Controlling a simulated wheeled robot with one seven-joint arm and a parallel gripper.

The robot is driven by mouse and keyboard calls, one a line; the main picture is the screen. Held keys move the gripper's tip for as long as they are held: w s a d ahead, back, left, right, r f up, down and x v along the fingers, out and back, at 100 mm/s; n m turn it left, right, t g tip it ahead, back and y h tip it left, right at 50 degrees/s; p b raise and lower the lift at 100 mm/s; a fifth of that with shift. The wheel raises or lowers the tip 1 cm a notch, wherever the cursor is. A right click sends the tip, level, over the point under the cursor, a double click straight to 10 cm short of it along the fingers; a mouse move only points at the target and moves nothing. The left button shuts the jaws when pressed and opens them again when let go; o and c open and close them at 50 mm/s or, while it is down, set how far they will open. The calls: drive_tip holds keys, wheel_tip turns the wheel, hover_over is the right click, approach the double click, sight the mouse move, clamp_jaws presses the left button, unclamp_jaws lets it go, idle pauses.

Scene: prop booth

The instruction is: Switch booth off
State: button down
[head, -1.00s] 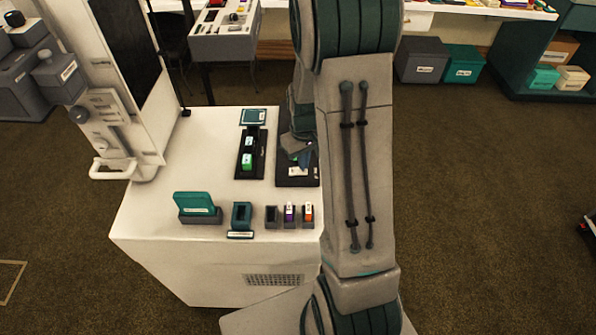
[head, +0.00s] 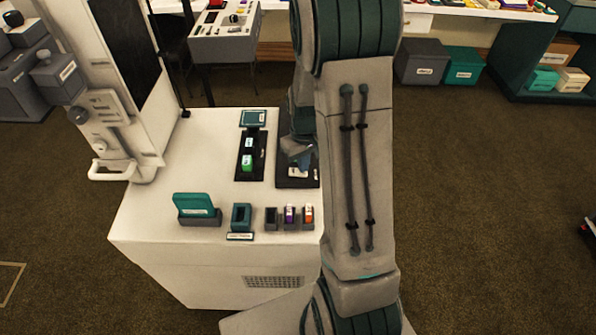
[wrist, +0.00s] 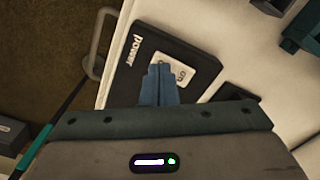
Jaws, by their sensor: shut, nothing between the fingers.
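The power switch panel (wrist: 195,60) is a black plate lettered "power" in the wrist view. It carries a white rocker (wrist: 180,74) with "on" readable on its right part. My gripper (wrist: 160,70) is shut and empty, its blue-grey fingertips over the left part of the rocker and hiding some of it. I cannot tell whether they touch it. In the head view the panel (head: 298,182) lies on the right side of the white booth counter (head: 215,262), partly hidden by my arm, with my gripper (head: 303,160) above it.
Left of the panel is a black plate (head: 239,166) with a green and a white-labelled switch. Small holders (head: 271,217), a teal frame (head: 241,216) and a teal card stand (head: 194,205) line the counter's front. A tall white booth panel (head: 140,60) rises at left.

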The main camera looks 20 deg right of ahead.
wheel_tip(320, 180, up, 6)
drive_tip(key=p, duration=0.4)
drive_tip(key=shift+r, duration=0.25)
idle(0.6)
